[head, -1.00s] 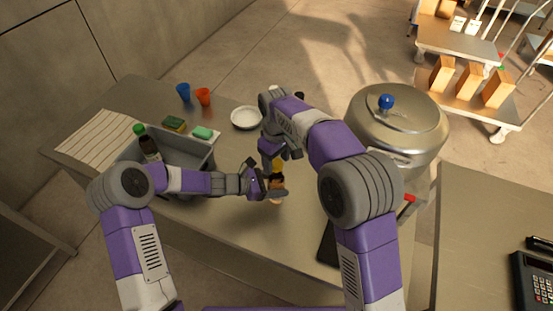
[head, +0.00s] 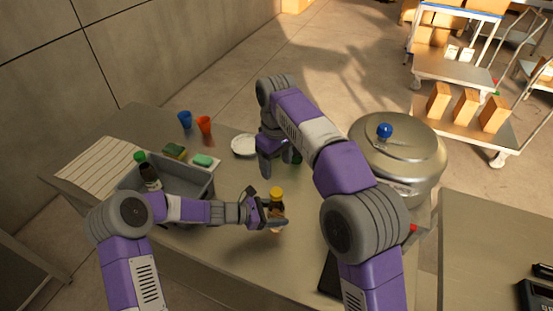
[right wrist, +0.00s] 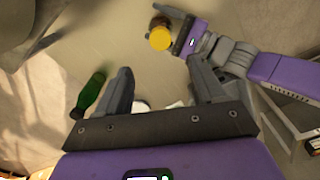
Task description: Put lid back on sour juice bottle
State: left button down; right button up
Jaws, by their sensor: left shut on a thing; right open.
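The sour juice bottle (head: 277,211) is a small brown bottle standing upright at the middle of the table. Its yellow lid (head: 277,192) sits on its top, and also shows from above in the right wrist view (right wrist: 160,38). Whether the lid is fully tight I cannot tell. My left gripper (head: 264,213) is shut on the bottle's body from the left, below the lid. My right gripper (head: 274,163) is behind and above the bottle, apart from the lid. In the right wrist view its fingers (right wrist: 160,68) are spread with nothing between them.
A green bottle (right wrist: 90,95) stands near my right gripper. A grey bin (head: 190,190) with a dark, green-capped bottle (head: 149,177) is at left. A white dish (head: 244,145), two cups and sponges lie behind. A large steel pot (head: 398,150) stands at right.

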dwell(0.3)
pick_arm(q)
jog(key=shift+c, duration=0.5)
grip_release()
jog(key=v, duration=0.7)
jog(key=shift+a, duration=0.25)
jog(key=shift+r, duration=0.15)
